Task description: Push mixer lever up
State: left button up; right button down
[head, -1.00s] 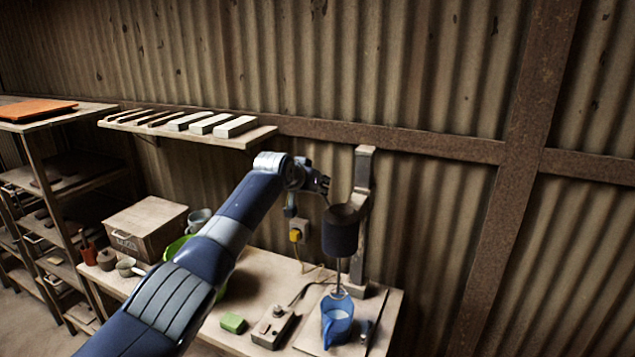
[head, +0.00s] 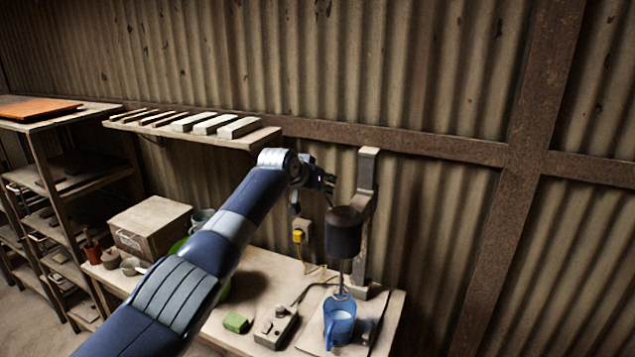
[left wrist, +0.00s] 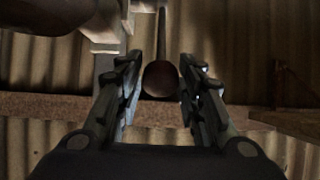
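The mixer stands on the bench, with a dark cylindrical head (head: 343,236) on a grey post (head: 366,180) and a whisk (head: 342,285) hanging below it. A thin lever (head: 329,199) slants up from the head towards my left gripper (head: 328,184). In the left wrist view, the lever's round brown knob (left wrist: 160,79) sits between the two fingers of my left gripper (left wrist: 160,88). A blue jug (head: 339,322) with pale contents stands under the whisk. My right gripper is not in view.
A wooden box (head: 150,226) stands further left. A wall shelf (head: 262,136) with several tiles is above, left of my gripper. A corrugated wall is behind.

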pick_arm(q)
jog(key=v, duration=1.2)
dwell(0.5)
